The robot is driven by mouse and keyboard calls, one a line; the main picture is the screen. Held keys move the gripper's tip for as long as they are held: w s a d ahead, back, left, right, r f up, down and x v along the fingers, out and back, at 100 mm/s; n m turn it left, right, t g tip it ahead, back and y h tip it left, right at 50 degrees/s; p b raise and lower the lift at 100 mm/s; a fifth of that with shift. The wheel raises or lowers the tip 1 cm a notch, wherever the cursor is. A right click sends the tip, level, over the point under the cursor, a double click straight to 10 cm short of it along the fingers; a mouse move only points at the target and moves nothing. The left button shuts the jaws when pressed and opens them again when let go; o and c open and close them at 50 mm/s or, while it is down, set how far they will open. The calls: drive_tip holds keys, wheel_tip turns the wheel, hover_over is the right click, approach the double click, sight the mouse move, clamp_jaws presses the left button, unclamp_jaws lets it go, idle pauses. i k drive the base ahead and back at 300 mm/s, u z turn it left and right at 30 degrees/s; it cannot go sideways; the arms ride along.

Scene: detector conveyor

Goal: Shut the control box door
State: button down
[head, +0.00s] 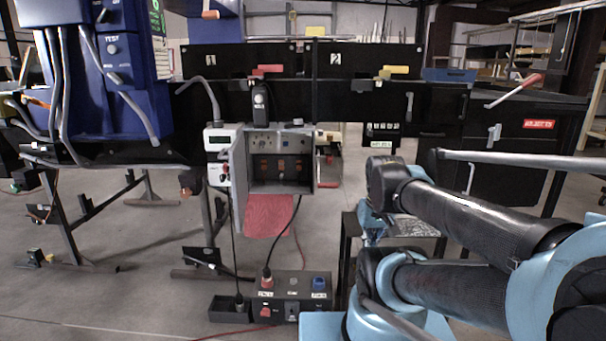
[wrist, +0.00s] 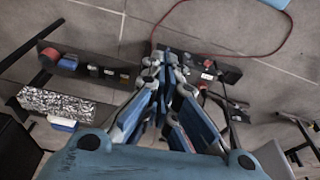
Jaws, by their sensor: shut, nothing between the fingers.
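The grey control box (head: 282,188) stands open in the middle of the head view, with switches and orange-brown parts visible inside. A grey panel (head: 239,170) on its left side, seen at a steep angle, looks like the door, swung open toward me. My gripper (head: 373,236) hangs low, to the right of the box and apart from it, partly hidden by my arm. In the wrist view my gripper (wrist: 170,66) points over the floor, with its blue fingers shut and empty. I cannot make out the control box or its door in the wrist view.
A white device (head: 219,140) is left of the box. A red sheet (head: 268,217) hangs below it. A black socket box (head: 291,291) with cables sits low in front. A blue machine (head: 112,60) with hanging hoses is at the left.

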sight(236, 157)
drive_tip(key=z, duration=1.95)
drive_tip(key=k, duration=1.9)
drive_tip(key=u, duration=1.85)
drive_tip(key=i, duration=0.35)
drive_tip(key=u, duration=0.1)
